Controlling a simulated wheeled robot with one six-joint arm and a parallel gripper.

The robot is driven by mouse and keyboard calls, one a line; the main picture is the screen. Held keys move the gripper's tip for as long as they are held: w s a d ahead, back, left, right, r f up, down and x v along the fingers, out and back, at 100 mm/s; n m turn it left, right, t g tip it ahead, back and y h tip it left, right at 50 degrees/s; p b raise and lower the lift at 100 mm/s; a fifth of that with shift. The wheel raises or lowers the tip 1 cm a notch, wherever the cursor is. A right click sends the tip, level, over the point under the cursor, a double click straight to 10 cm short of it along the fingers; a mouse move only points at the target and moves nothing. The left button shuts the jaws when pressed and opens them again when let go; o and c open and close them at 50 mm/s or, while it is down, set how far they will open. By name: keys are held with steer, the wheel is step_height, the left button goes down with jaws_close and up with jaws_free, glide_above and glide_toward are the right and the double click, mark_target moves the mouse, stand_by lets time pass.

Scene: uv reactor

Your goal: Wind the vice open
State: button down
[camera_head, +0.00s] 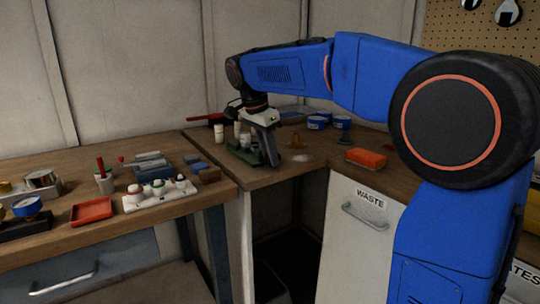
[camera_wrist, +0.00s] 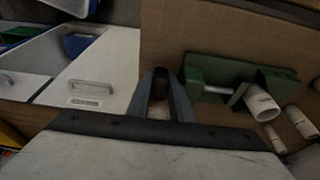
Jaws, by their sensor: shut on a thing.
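The green vice (camera_wrist: 262,78) sits on the wooden bench and shows its jaws and a pale screw bar in the wrist view. It also shows in the head view (camera_head: 246,155), partly behind my gripper. My gripper (camera_head: 270,160) points down at the vice's right end. In the wrist view my gripper's fingers (camera_wrist: 160,88) are close together, just left of the vice, around a small dark part that looks like the vice handle. The grip itself is largely hidden. A white cylinder (camera_wrist: 261,103) is at the vice's jaws; I cannot tell whether it is clamped.
More white cylinders (camera_wrist: 299,121) stand beside the vice. A cabinet marked WASTE (camera_head: 365,215) stands below. The left bench holds a red tray (camera_head: 91,211) and small parts.

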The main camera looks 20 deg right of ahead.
steer(key=c, duration=1.9)
jaws_free()
steer(key=shift+o, duration=0.2)
steer(key=v, duration=1.7)
steer(key=shift+r, duration=0.15)
steer(key=shift+a, duration=0.1)
